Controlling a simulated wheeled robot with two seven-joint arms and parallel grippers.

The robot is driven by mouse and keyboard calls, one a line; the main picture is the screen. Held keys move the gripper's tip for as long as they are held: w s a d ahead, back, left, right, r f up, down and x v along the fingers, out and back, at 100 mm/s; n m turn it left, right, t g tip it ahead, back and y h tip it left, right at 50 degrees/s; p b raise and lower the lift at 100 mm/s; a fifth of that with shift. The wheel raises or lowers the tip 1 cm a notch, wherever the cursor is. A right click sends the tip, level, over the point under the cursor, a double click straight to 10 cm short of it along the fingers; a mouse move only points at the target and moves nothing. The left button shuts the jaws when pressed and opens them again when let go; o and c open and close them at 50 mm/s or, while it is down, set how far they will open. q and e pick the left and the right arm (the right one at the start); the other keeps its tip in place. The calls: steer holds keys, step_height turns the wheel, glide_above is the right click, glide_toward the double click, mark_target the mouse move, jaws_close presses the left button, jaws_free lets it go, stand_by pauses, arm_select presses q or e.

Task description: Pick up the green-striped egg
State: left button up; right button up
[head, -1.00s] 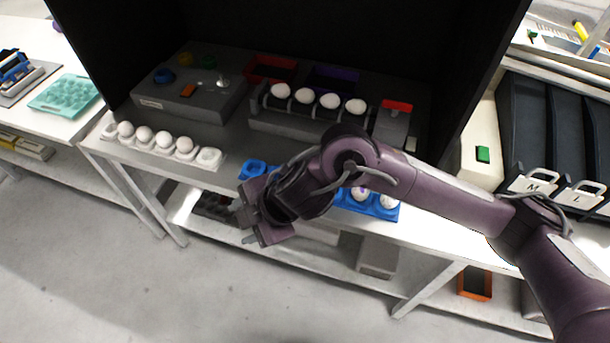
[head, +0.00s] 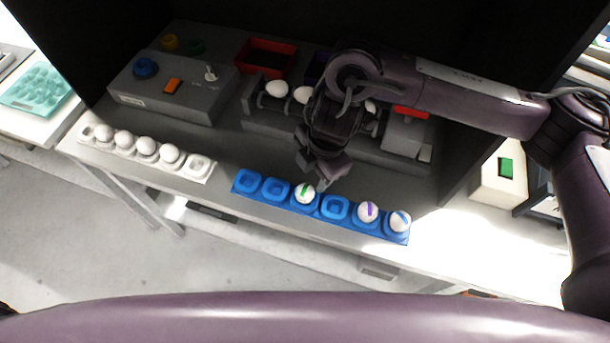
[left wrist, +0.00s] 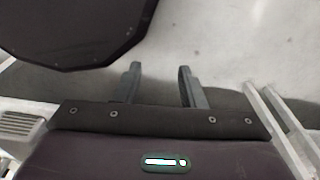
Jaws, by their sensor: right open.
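The green-striped egg (head: 304,194) sits in the third cup from the left of the blue tray (head: 335,207) on the table, in the head view. My right gripper (head: 322,183) is open just above and to the right of this egg, apart from it as far as I can tell. In the same tray a purple-striped egg (head: 367,212) and a blue-striped egg (head: 400,221) fill the two right cups. My left gripper (left wrist: 158,84) shows in the left wrist view, its two fingers apart with nothing between them, over the floor.
A white tray (head: 199,168) with several plain eggs lies left of the blue tray. Behind stand a grey control box (head: 190,100), a red bin (head: 266,58) and a roller rack with white eggs (head: 276,89). The table's front edge runs close before the blue tray.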

mark_target(307, 189)
steer(key=f, duration=0.2)
steer(key=s+a+f, duration=0.1)
steer(key=shift+s+f+p, duration=0.1)
steer(key=shift+f+p, duration=0.1)
steer(key=shift+p, duration=0.2)
steer(key=f, duration=0.2)
steer(key=shift+a+f+p, duration=0.2)
steer(key=shift+f+p, duration=0.1)
steer(key=shift+f, duration=0.5)
steer(key=shift+w, duration=0.2)
steer(key=c, duration=0.4)
arm_select(q)
steer(key=shift+s+a+r, duration=0.1)
steer(key=shift+s+r, duration=0.25)
steer(key=shift+s, duration=0.45)
steer(key=shift+s+r, duration=0.3)
steer(key=shift+s, duration=0.5)
arm_select(e)
steer(key=shift+r, duration=0.1)
